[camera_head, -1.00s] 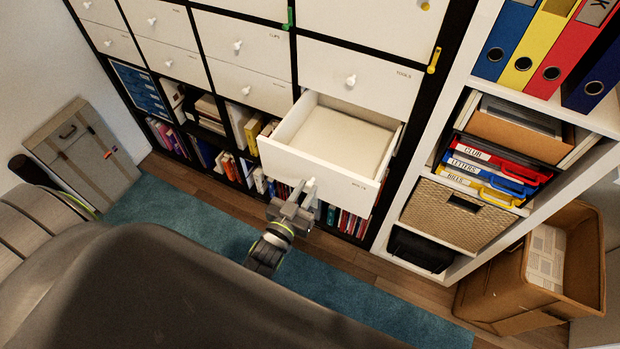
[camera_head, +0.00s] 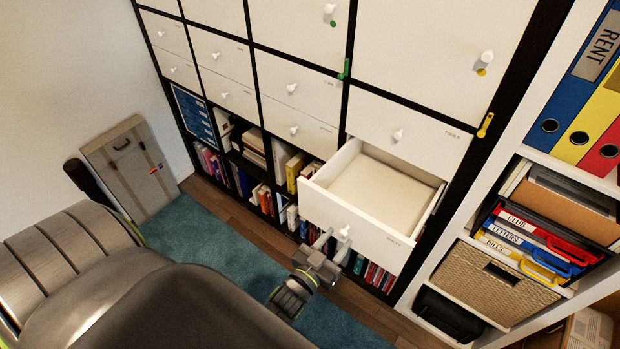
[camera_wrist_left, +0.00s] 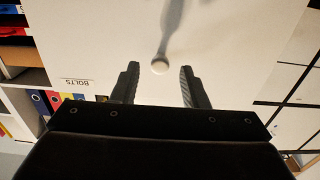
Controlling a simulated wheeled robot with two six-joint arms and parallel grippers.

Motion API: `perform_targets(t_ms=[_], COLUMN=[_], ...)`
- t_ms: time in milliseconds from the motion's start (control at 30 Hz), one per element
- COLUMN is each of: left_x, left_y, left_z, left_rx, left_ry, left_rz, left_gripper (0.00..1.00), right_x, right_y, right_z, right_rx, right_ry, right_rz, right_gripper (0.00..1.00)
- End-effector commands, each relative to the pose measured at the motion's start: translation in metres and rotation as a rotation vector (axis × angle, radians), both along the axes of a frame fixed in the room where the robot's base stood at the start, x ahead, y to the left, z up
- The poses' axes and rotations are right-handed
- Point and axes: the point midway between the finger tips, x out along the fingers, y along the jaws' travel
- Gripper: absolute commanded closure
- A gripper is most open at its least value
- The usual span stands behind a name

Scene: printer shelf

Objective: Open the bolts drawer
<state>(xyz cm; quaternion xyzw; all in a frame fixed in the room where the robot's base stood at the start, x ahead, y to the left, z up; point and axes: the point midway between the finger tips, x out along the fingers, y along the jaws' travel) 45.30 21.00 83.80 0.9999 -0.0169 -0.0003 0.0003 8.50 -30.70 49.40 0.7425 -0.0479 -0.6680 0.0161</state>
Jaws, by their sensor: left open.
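The bolts drawer (camera_head: 358,228) is a white drawer pulled well out of the lower row of the shelf, and its inside looks empty. Its white round knob (camera_head: 345,232) is on the front panel. In the left wrist view the drawer front (camera_wrist_left: 100,40) fills the top, with a "BOLTS" label, and the knob (camera_wrist_left: 160,67) lies between the fingertips, apart from both. My left gripper (camera_head: 327,243) is open just in front of the knob; its two dark fingers also show in the left wrist view (camera_wrist_left: 158,85). My right gripper is not seen.
The closed tools drawer (camera_head: 410,137) is directly above. Books (camera_head: 370,270) fill the cubbies below. A white shelf with binders and a wicker basket (camera_head: 505,285) stands at the right. A grey case (camera_head: 130,165) leans at the left wall. A teal rug (camera_head: 225,240) covers the floor.

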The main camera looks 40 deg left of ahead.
Motion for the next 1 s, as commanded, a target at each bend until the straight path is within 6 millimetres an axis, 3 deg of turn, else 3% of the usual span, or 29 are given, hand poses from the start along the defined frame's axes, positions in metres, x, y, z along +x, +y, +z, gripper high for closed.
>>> perform_targets(t_ms=[600,800,1000], left_x=[-0.128,-0.153,-0.161], left_y=[0.004,0.005,0.005], left_z=[-0.002,-0.001,0.0], left_rx=[0.001,0.0,0.0], left_ry=[0.004,0.002,0.0], left_rz=[0.001,0.001,0.0], left_gripper=[0.6,0.6,0.6], right_x=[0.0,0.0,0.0], right_y=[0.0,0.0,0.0], right_z=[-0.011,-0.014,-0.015], right_rx=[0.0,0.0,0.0], right_ry=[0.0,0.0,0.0], right_rz=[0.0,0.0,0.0], right_gripper=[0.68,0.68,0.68])
